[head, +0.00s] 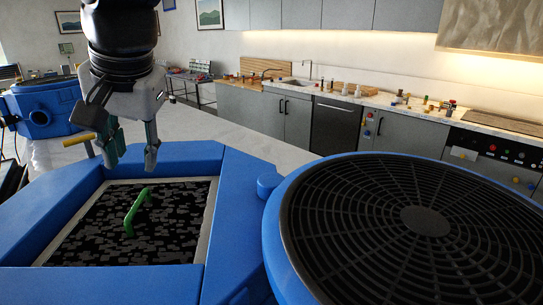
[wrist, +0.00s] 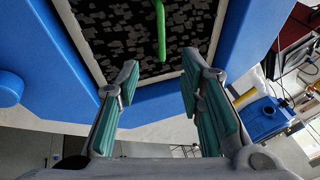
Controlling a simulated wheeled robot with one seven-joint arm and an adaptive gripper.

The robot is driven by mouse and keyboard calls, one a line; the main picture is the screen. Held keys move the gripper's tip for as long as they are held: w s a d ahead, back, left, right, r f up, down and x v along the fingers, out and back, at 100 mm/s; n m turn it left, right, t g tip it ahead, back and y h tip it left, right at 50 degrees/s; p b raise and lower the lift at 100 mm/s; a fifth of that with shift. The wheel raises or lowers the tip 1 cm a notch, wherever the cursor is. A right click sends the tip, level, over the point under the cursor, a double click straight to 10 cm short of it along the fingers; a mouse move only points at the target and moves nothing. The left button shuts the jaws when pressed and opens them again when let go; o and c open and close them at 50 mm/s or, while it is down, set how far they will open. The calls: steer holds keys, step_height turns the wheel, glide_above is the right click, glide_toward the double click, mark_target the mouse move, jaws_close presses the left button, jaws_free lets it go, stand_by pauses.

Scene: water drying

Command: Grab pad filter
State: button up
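The pad filter (head: 90,238) is a flat, dark speckled panel with a light grey frame, set in a recess of a blue machine. A green handle (head: 136,211) arches up from its middle. In the wrist view the filter (wrist: 120,40) fills the top, and the green handle (wrist: 160,25) hangs in from the top edge. My gripper (head: 130,165) is above the recess's far edge, apart from the handle. In the wrist view my gripper (wrist: 158,78) has its two teal-padded fingers spread wide, with nothing between them. The handle lies beyond the fingertips.
The blue housing (head: 240,200) rims the recess, with a small blue knob (head: 268,185) on it. A big round black fan grille (head: 400,215) stands at right. A kitchen counter (head: 360,97) runs along the back. Open air lies above the filter.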

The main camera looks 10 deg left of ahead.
mark_target(137, 203)
steer(key=p+x, duration=0.1)
steer(key=x, duration=1.1)
steer(key=shift+a+f, duration=0.2)
steer(key=shift+f, duration=0.2)
steer(key=shift+c, duration=0.6)
jaws_close()
